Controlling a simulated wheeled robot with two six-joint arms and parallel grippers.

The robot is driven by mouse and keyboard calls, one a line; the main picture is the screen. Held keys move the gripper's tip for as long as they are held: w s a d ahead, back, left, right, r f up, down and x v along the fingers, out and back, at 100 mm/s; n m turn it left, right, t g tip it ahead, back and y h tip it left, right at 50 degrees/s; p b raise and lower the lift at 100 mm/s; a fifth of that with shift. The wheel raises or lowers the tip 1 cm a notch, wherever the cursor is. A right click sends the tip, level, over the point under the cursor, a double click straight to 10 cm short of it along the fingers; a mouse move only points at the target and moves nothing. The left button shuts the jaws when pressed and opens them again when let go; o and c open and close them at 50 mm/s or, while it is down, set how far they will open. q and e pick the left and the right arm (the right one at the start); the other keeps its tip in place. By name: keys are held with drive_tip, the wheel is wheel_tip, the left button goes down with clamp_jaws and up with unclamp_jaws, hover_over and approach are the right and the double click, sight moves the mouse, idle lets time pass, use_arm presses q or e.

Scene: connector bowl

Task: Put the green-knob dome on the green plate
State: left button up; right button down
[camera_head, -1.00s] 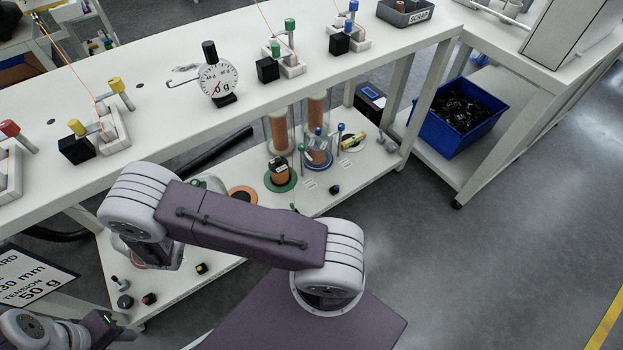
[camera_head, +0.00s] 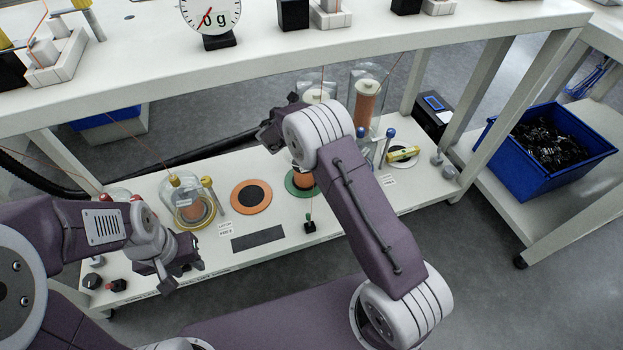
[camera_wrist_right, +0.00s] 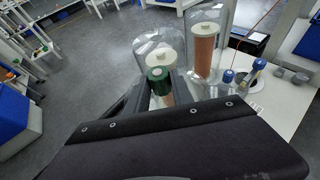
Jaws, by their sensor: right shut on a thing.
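The green plate (camera_head: 291,189) lies on the low shelf, with a copper spool (camera_head: 303,180) standing on it. My right arm's forearm covers part of both. My right gripper (camera_head: 268,130) is above and behind the plate in the head view. In the right wrist view, it is shut on the green knob (camera_wrist_right: 158,79). The dome's glass below the knob is mostly hidden by the gripper, and it cannot be told apart in the head view. My left gripper (camera_head: 180,275) is empty, jaws apart, over the shelf's front left edge.
A yellow-knob dome (camera_head: 188,205) covers a spool on the left. An orange plate (camera_head: 251,196) with a black centre lies beside the green plate. Tall clear cylinders with copper spools (camera_head: 367,98) and blue-topped posts (camera_head: 389,135) stand behind right. The upper table edge (camera_head: 300,62) overhangs the shelf.

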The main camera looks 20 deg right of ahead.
wheel_tip(320, 180, down, 14)
drive_tip(key=b, duration=0.7)
wheel_tip(320, 180, down, 4)
drive_tip(key=b, duration=0.3)
drive_tip(key=c, duration=1.1)
unclamp_jaws()
